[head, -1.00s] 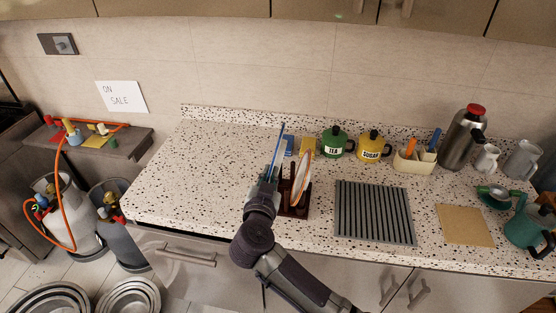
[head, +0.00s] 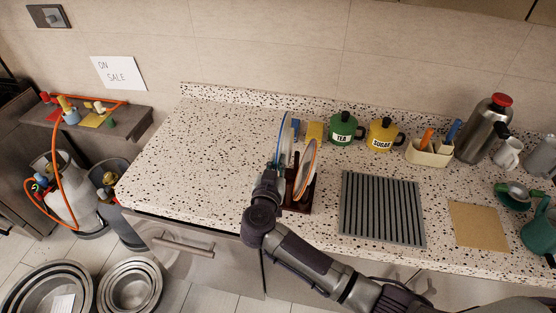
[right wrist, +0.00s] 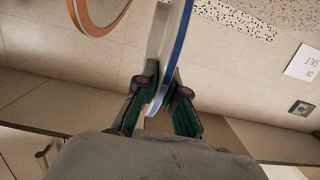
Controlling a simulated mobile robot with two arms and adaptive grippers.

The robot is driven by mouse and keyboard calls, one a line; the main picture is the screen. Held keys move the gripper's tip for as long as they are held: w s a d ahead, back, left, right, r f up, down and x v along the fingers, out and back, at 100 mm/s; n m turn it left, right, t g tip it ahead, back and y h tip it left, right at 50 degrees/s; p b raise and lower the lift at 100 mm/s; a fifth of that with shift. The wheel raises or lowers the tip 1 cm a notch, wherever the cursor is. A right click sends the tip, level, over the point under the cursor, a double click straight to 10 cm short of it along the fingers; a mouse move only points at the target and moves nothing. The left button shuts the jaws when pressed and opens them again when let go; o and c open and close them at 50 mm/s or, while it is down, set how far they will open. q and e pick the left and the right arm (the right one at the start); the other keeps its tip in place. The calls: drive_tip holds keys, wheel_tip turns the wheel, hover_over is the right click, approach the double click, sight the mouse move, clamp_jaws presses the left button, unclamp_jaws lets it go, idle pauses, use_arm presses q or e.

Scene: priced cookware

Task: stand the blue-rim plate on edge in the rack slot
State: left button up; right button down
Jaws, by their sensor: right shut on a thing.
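The blue-rim plate (head: 281,137) is on edge, seen almost edge-on, at the left side of the dark red-brown rack (head: 300,205). My right gripper (head: 270,176) is shut on its near edge. In the right wrist view the two fingers (right wrist: 162,97) pinch the plate (right wrist: 178,50) from both sides. An orange-rim plate (head: 306,167) stands on edge in the rack, to the right of the blue-rim plate and apart from it. My gripper hides part of the rack's left side, so I cannot tell whether the blue-rim plate touches the rack. My left gripper is not in view.
Behind the rack are a yellow packet (head: 315,132), a green tea canister (head: 343,128) and a yellow sugar canister (head: 382,134). A grey ribbed mat (head: 382,208) lies to the right. The speckled counter (head: 200,155) is clear on the left.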

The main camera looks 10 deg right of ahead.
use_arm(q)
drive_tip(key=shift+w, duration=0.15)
use_arm(e)
drive_tip(key=shift+w, duration=0.1)
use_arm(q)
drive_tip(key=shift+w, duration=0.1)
use_arm(e)
drive_tip(key=shift+f, duration=0.25)
drive_tip(key=shift+f+b, duration=0.55)
drive_tip(key=shift+f, duration=0.45)
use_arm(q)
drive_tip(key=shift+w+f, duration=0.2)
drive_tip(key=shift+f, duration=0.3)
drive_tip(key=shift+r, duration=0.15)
use_arm(e)
drive_tip(key=shift+r, duration=0.1)
use_arm(q)
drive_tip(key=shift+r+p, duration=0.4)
drive_tip(key=shift+p, duration=0.2)
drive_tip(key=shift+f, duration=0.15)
use_arm(e)
drive_tip(key=shift+f, duration=0.2)
